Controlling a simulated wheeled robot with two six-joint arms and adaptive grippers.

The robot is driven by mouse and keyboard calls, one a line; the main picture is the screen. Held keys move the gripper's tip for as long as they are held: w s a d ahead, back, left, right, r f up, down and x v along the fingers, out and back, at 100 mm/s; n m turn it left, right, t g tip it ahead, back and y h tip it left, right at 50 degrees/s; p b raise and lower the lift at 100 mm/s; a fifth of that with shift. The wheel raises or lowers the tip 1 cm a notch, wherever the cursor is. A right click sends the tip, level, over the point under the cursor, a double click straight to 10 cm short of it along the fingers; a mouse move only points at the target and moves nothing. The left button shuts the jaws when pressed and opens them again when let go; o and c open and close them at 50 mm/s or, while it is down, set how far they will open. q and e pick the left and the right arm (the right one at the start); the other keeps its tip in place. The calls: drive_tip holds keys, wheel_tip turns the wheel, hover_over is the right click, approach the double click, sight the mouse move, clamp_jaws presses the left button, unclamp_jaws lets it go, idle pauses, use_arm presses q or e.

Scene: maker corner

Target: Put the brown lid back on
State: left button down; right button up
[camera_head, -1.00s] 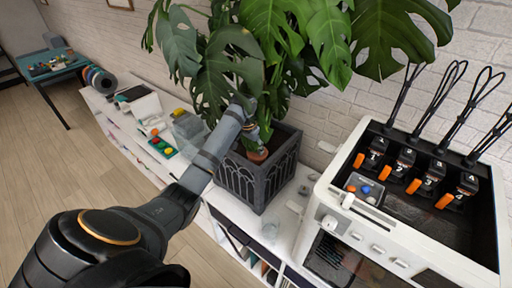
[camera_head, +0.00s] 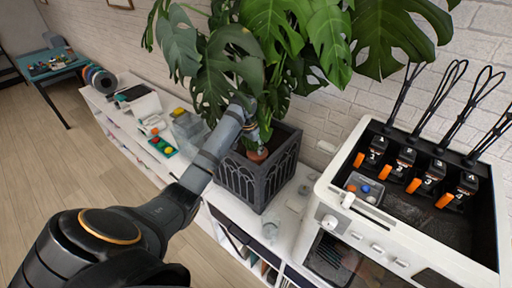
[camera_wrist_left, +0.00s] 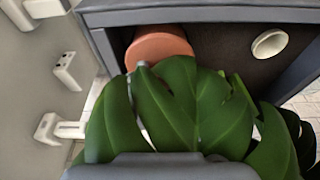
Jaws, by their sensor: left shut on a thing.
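The brown lid (camera_head: 257,155) is a round terracotta-coloured disc, low at the front of the dark planter (camera_head: 262,185). In the left wrist view the brown lid (camera_wrist_left: 160,45) is centred ahead of my gripper, over the dark inside of the planter. My left gripper (camera_head: 250,132) is shut on it, reaching in among the plant's leaves. A large green leaf (camera_wrist_left: 185,105) hides the fingers and the lid's lower part in the wrist view. A small white ring (camera_wrist_left: 270,43) shows in the planter, to the right of the lid and apart from it. My right gripper is not in view.
The monstera (camera_head: 290,50) hangs its leaves around my left arm. A white machine (camera_head: 345,220) with black-and-orange units stands to the right. The white shelf top (camera_head: 285,215) has small clear things in front of the planter. A brick wall (camera_head: 330,100) stands behind.

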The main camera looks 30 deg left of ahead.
use_arm(q)
drive_tip(key=c, duration=0.6)
unclamp_jaws()
drive_tip(key=shift+r, duration=3.5)
clamp_jaws()
